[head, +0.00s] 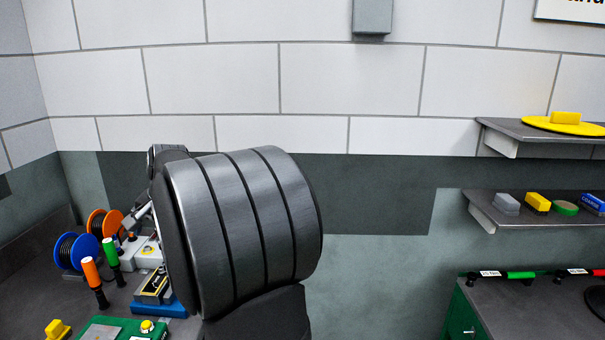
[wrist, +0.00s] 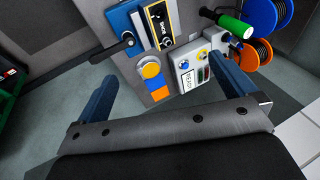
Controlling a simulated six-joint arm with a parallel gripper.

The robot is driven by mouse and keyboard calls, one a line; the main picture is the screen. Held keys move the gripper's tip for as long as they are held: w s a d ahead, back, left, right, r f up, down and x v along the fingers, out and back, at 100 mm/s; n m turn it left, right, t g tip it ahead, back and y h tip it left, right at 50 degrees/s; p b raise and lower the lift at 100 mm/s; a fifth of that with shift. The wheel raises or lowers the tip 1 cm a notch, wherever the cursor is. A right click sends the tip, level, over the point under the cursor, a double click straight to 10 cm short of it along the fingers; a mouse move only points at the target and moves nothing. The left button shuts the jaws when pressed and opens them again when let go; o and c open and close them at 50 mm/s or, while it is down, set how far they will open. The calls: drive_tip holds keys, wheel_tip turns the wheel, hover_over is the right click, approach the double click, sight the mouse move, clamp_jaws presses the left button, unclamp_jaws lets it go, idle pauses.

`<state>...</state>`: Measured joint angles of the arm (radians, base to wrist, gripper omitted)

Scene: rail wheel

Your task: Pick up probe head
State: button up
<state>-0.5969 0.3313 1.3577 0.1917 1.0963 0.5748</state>
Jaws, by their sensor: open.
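No part is clearly marked as the probe head, and I cannot tell which one it is. Two upright handled tools, one orange (head: 91,271) and one green (head: 110,251), stand on the bench at the left of the head view. The green one also shows in the wrist view (wrist: 236,27). A black block with a yellow label (head: 152,287) rests on a blue tray (head: 174,309); the block also shows in the wrist view (wrist: 158,22). My gripper (wrist: 165,70) is open and empty, its blue fingers wide apart, with the bench items beyond them.
Orange (head: 102,223) and blue (head: 70,252) cable spools stand at the bench's back left. A white instrument box (wrist: 186,72) sits near the tray. A green panel (head: 106,329) and a yellow piece (head: 57,329) lie in front. Wall shelves (head: 530,205) are at right.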

drive_tip(key=m+g+h, duration=0.2)
drive_tip(key=m+h, duration=0.2)
drive_tip(key=m, duration=1.3)
hover_over(157, 279)
wheel_tip(157, 279, down, 18)
drive_tip(key=shift+s+r, duration=0.1)
drive_tip(key=shift+r, duration=0.15)
drive_tip(key=c, duration=1)
drive_tip(key=shift+c, duration=0.5)
drive_tip(key=shift+r, duration=0.15)
